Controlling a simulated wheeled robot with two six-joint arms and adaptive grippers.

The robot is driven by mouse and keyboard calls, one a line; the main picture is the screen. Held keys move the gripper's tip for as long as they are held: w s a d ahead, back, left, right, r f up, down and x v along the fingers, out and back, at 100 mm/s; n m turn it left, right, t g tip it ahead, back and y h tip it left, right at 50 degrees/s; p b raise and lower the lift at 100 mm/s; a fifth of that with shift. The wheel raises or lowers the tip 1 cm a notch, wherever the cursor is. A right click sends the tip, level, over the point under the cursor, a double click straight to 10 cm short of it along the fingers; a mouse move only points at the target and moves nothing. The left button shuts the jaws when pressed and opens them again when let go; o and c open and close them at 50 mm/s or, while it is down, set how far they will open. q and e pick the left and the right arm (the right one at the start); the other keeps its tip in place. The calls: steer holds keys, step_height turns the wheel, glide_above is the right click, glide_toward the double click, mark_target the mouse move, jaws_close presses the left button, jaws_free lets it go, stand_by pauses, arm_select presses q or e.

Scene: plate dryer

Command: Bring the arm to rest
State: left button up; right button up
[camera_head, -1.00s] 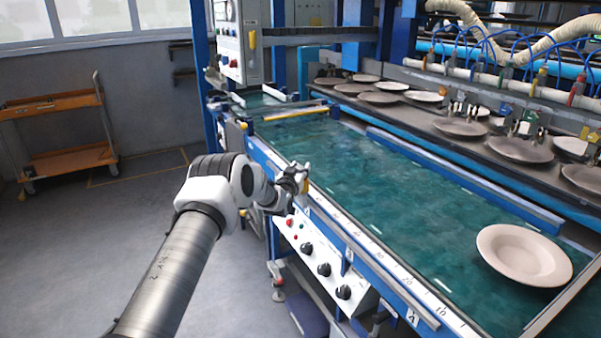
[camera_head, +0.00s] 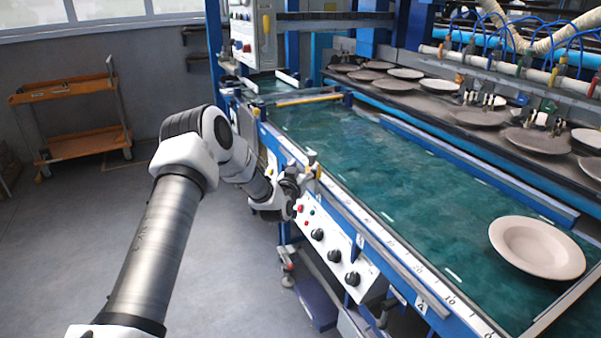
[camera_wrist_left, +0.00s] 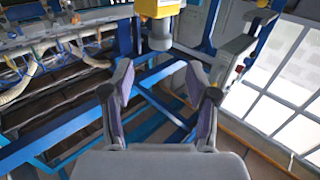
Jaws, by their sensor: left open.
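My left arm comes in from the lower left in the head view. Its gripper (camera_head: 309,170) is beside the front edge of the green conveyor belt (camera_head: 400,185), near the control panel. In the left wrist view its two fingers (camera_wrist_left: 162,100) stand apart with nothing between them. That view looks toward the machine frame and the windows. My right gripper does not show.
A pale plate (camera_head: 537,247) lies on the belt at the right. Several plates sit on the dark rack (camera_head: 430,103) behind. The control panel (camera_head: 335,245) with knobs is under the belt edge. An orange cart (camera_head: 75,147) stands at the far left, with bare floor before it.

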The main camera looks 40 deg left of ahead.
arm_select(q)
steer(key=shift+v, duration=1.5)
